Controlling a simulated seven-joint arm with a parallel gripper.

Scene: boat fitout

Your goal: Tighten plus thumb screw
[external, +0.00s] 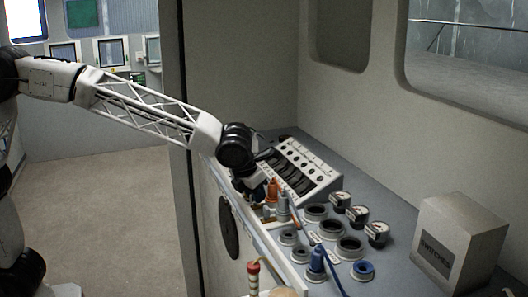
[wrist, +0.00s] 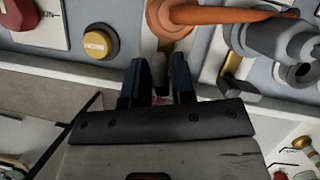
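In the wrist view, my gripper (wrist: 158,80) has its two dark fingers apart. A narrow grey piece (wrist: 158,68) stands in the gap between them; I cannot tell whether it is the plus thumb screw or whether the fingers touch it. An orange cable lug or plug (wrist: 200,15) lies just beyond the fingertips, with a brass-coloured part (wrist: 165,46) below it. In the external view, the orange plug (external: 272,188) stands beside a grey plug (external: 283,208) at the panel's edge. My gripper (external: 256,200) is low beside them, mostly hidden by my wrist.
A yellow button (wrist: 97,42) is left of the fingers; a grey connector (wrist: 265,38) with a brass part (wrist: 231,64) is right. The console also holds a sloped switch panel (external: 308,165), several round sockets (external: 349,246), a blue plug (external: 317,260) and a grey box (external: 460,240).

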